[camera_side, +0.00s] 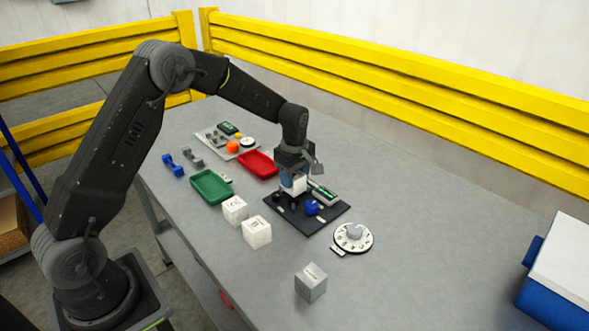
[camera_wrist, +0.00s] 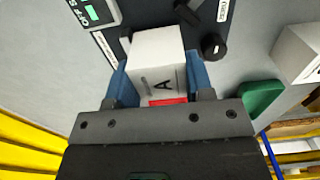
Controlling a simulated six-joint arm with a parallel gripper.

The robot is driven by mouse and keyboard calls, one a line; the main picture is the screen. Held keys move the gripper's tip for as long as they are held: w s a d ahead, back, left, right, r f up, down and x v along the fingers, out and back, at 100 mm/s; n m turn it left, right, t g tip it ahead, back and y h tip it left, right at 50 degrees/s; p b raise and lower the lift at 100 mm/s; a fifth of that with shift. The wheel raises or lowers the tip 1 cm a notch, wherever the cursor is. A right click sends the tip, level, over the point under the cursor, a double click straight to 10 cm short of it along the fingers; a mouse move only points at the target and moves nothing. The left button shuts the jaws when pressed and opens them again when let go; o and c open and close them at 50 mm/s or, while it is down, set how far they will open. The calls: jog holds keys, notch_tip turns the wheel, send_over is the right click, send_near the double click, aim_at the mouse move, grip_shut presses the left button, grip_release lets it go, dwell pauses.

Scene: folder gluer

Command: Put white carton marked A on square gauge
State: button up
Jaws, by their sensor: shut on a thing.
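The white carton marked A (camera_wrist: 158,55) is between the blue fingers of my gripper (camera_wrist: 160,78) in the wrist view. Its letter A faces the camera, with a red patch below it. In the side view, the carton (camera_side: 299,187) is partly hidden by my gripper (camera_side: 293,180), which is shut on it. It is over the back-left part of a dark panel (camera_side: 318,220). I cannot tell whether the carton touches the panel. I cannot tell for sure which thing is the square gauge.
The panel bears a blue knob (camera_side: 312,208), black knobs and a green display unit (camera_side: 324,193). Two white cartons (camera_side: 235,209) (camera_side: 257,232) stand to its left. A numbered dial (camera_side: 352,237), grey cube (camera_side: 311,283), green tray (camera_side: 211,186) and red tray (camera_side: 258,164) are around.

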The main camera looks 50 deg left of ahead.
jog(key=shift+f, duration=0.35)
jog(key=o, duration=1)
jog(key=shift+r, duration=0.1)
jog(key=shift+r, duration=4.9)
